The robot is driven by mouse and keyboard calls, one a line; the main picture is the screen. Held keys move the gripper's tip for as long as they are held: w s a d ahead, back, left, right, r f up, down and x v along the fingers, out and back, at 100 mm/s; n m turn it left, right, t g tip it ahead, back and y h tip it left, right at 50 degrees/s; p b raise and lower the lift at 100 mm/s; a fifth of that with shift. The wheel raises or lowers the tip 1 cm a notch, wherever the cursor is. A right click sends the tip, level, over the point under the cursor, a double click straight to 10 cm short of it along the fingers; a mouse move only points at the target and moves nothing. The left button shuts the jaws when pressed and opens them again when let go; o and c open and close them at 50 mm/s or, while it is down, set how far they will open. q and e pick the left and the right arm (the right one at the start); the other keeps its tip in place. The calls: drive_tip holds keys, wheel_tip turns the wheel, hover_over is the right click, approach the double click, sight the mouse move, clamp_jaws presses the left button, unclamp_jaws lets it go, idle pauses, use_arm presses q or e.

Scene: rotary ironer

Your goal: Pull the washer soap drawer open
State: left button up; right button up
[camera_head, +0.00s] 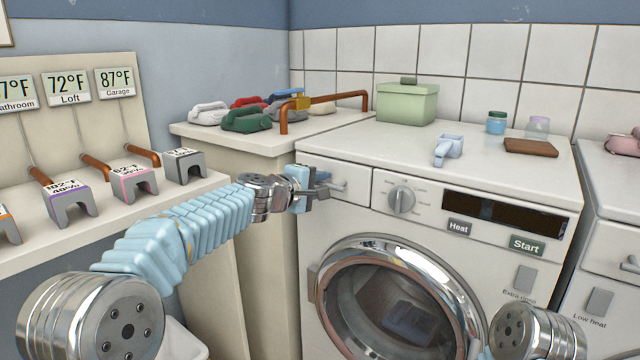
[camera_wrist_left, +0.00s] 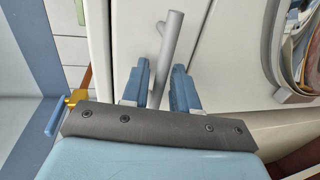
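The washer (camera_head: 440,180) has a white soap drawer (camera_head: 358,187) at the upper left of its front, beside the dial. The drawer front looks flush with the panel. My left gripper (camera_head: 322,186) is at the drawer's grey bar handle (camera_head: 338,184) and partly hides it. In the left wrist view, the handle (camera_wrist_left: 171,35) runs between the two blue fingers of the gripper (camera_wrist_left: 161,85). The fingers are apart, with the bar closer to the left finger and a gap on the right. My right gripper is out of view.
The round washer door (camera_head: 400,300) is below the drawer. A green box (camera_head: 407,103) and a light blue scoop (camera_head: 448,150) stand on the washer top.

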use_arm(q)
clamp_jaws()
drive_tip(key=shift+s, duration=0.1)
drive_tip(key=f+b+v, duration=0.1)
drive_tip(key=b+v, duration=0.2)
drive_tip(key=v, duration=0.6)
drive_tip(key=f+b+v, duration=0.2)
drive_tip(key=b+v, duration=0.1)
drive_tip(key=v, duration=0.6)
drive_tip(key=shift+s+a+f, duration=0.3)
drive_tip(key=shift+s+a, duration=0.15)
drive_tip(key=shift+s, duration=0.05)
